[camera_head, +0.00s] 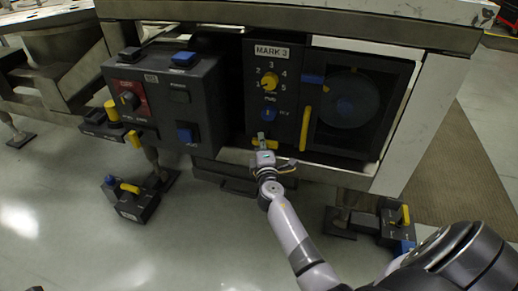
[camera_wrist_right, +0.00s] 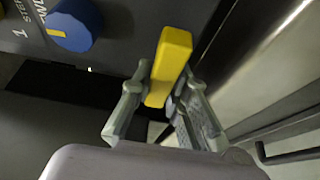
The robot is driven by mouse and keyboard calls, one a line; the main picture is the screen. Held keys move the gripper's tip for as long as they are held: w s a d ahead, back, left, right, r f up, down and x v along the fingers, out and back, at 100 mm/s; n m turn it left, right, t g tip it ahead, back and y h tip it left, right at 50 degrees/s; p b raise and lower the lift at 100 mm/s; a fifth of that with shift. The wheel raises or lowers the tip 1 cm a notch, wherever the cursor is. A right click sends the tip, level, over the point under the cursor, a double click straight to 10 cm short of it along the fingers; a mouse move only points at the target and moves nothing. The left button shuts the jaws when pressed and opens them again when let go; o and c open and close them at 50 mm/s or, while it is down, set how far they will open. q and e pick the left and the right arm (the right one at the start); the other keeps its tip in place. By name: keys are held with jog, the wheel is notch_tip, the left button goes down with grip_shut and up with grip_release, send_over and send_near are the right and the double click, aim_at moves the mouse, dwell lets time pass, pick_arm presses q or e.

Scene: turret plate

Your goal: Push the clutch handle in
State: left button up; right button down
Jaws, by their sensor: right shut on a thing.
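A yellow handle (camera_wrist_right: 168,66) stands out from the dark panel in the right wrist view, beside a blue knob (camera_wrist_right: 74,25) with a yellow mark. The two grey fingers of my right gripper (camera_wrist_right: 160,100) are on either side of the handle and shut on it. In the head view my right gripper (camera_head: 264,152) is at the lower edge of the MARK 3 panel (camera_head: 258,82), below its blue knob (camera_head: 268,115). The gripper hides most of the handle there. I cannot read a clutch label. My left gripper is not in view.
Right of the gripper, a dark door with a round window (camera_head: 348,99) has an upright yellow handle (camera_head: 305,129). A control box (camera_head: 170,100) stands to the left. Small pedal boxes (camera_head: 130,204) sit on the floor. Open floor lies in front.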

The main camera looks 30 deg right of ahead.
jog(key=shift+w+d+r, duration=0.1)
jog(key=shift+w+d, duration=0.15)
jog(key=shift+d, duration=0.05)
jog(key=c, duration=1.5)
grip_release()
jog(key=v, duration=1.2)
jog(key=shift+w, duration=0.1)
